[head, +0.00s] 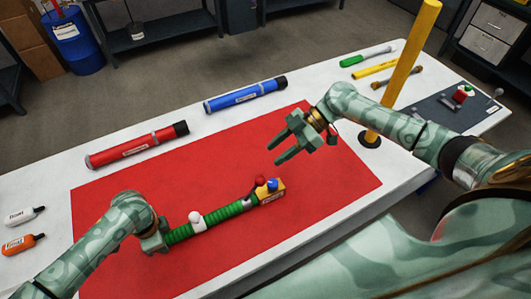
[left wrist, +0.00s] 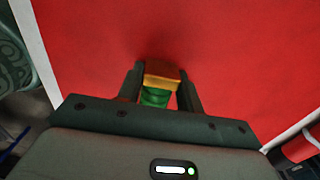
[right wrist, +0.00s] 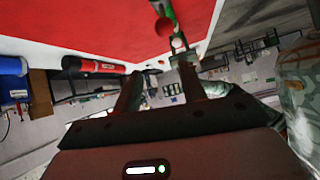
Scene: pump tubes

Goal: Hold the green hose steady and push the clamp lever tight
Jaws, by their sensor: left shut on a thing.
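The green hose (head: 222,213) is a ribbed tube lying slantwise over the red mat (head: 130,205). Its right end meets a yellow-orange block (head: 271,196) with a red knob (head: 261,181) and a blue knob (head: 272,184) on top. A white piece (head: 195,217) sits midway along the hose. I cannot tell which part is the clamp lever. My left gripper (head: 163,240) is shut on the hose's left end; the left wrist view shows green hose (left wrist: 155,97) and a yellow part between its fingers. My right gripper (head: 273,155) is open and empty, above and beyond the block.
A red cylinder (head: 137,146) and a blue cylinder (head: 245,95) lie along the far side of the white table. A yellow post (head: 402,70) stands right of my right gripper. Small bottles (head: 24,215) lie at the left edge. The mat beyond the hose is clear.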

